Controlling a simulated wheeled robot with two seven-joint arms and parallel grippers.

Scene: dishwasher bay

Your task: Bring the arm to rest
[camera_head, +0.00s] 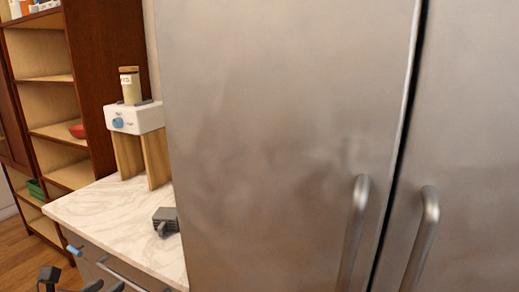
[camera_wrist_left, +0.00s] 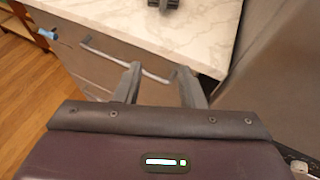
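My left gripper (camera_head: 72,282) shows at the bottom left of the head view, cut off by the frame edge, low in front of the counter. In the left wrist view, the two fingers of the left gripper (camera_wrist_left: 158,74) stand apart with nothing held between them. Beyond them is the grey drawer front with its bar handle (camera_wrist_left: 105,52). I cannot tell how far the fingertips are from it. My right gripper is in neither view.
The marble counter (camera_head: 100,215) holds a small dark grey object (camera_head: 166,220) and a white device on wooden legs (camera_head: 135,118) with a jar (camera_head: 130,88) on top. A large steel fridge (camera_head: 280,130) fills the right. A wooden shelf (camera_head: 95,60) stands left; floor (camera_wrist_left: 35,110) is open there.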

